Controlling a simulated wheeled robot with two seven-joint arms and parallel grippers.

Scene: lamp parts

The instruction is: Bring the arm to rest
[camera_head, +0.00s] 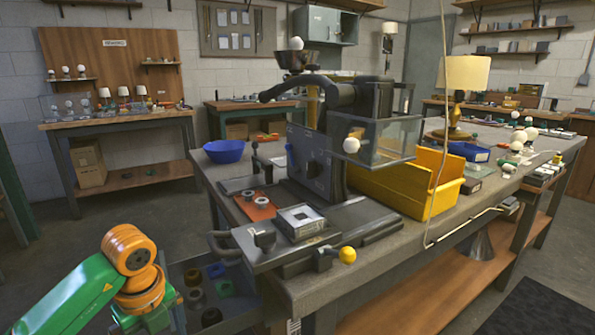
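My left arm (128,250), green with orange joints, comes in from the lower left corner. It is bent, with its orange elbow raised beside the left end of the workbench. Its lower part runs out of the bottom of the picture, and no gripper fingers show. My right arm and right gripper are not in view. I see nothing held.
The workbench (455,215) carries a dark machine (312,165), a yellow bin (415,190), a blue bowl (224,151) and a lamp (462,80). A grey drawer (232,312) with small parts stands out close beside my arm. Open floor lies to the left.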

